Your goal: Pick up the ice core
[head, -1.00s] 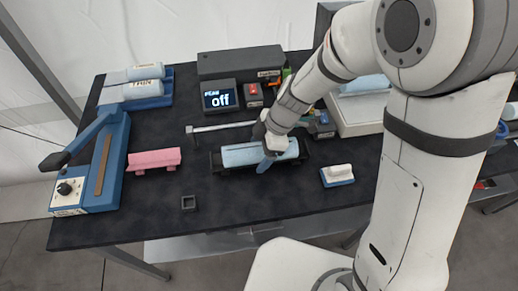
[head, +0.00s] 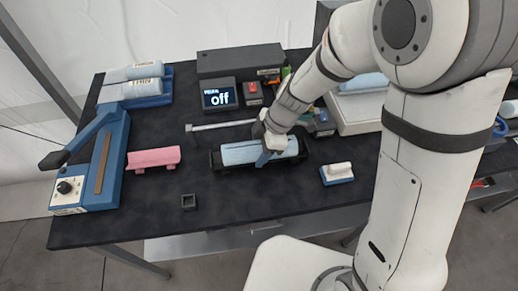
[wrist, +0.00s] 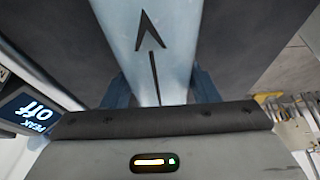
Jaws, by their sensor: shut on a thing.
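The ice core (head: 240,154) is a pale blue, rounded bar lying lengthwise at a long black cradle (head: 216,163) in the middle of the table. My gripper (head: 264,156) reaches down over the middle of the core, with a blue finger on its near side. In the wrist view the core (wrist: 150,60) carries a black arrow and runs between the two blue fingers of my gripper (wrist: 160,92), which is shut on it. I cannot tell whether the core still touches the cradle.
A pink bar (head: 153,158) on a stand and a blue lever device (head: 100,170) are at left.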

